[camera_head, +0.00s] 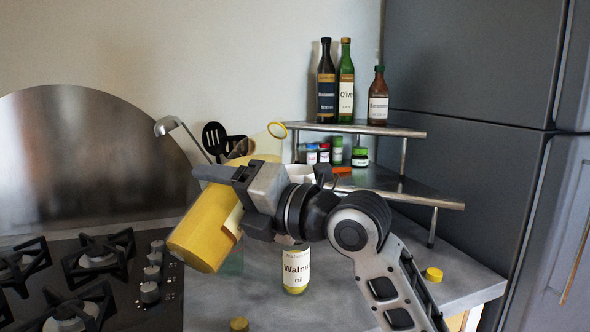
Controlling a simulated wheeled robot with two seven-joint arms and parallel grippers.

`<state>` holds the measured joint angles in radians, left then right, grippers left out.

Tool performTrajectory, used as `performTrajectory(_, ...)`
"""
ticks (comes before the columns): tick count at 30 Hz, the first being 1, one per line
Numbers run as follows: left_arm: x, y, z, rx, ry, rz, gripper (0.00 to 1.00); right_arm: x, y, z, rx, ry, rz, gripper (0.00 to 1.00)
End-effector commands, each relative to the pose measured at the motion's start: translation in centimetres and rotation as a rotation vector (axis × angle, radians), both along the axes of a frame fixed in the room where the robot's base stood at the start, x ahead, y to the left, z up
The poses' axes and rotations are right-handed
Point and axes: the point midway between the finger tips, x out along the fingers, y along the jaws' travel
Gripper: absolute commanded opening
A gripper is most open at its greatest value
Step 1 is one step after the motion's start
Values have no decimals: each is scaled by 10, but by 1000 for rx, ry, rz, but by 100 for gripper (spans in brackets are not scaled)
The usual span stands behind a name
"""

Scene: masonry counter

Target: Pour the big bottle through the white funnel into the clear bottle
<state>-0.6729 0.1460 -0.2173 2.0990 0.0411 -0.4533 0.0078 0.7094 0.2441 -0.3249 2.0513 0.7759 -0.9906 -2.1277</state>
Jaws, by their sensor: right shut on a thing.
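The big bottle (204,238), clear with yellow contents, is tilted, its base at the lower left and its open neck with a yellow ring at the upper right. My right gripper (233,202) is shut around its body and holds it above the counter. The clear bottle (295,271), labelled Walnut Oil, stands upright on the counter below and to the right, with some yellow liquid low in it. Its top is hidden behind my right gripper and wrist. The white funnel (300,172) shows only in part above my wrist; its spout is hidden. My left gripper is out of view.
A two-tier corner shelf (415,191) holds dark bottles on top and small jars below. A stove (95,270) is at left, a grey fridge (475,110) at right. Yellow caps lie at the right (433,274) and front (239,324). Utensils (214,140) stand behind the big bottle.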

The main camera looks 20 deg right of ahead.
Motion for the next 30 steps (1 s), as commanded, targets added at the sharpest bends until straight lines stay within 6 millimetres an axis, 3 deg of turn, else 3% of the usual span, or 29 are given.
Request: performTrajectory(30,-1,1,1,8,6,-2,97,-4,4,-2,57,47,0,20)
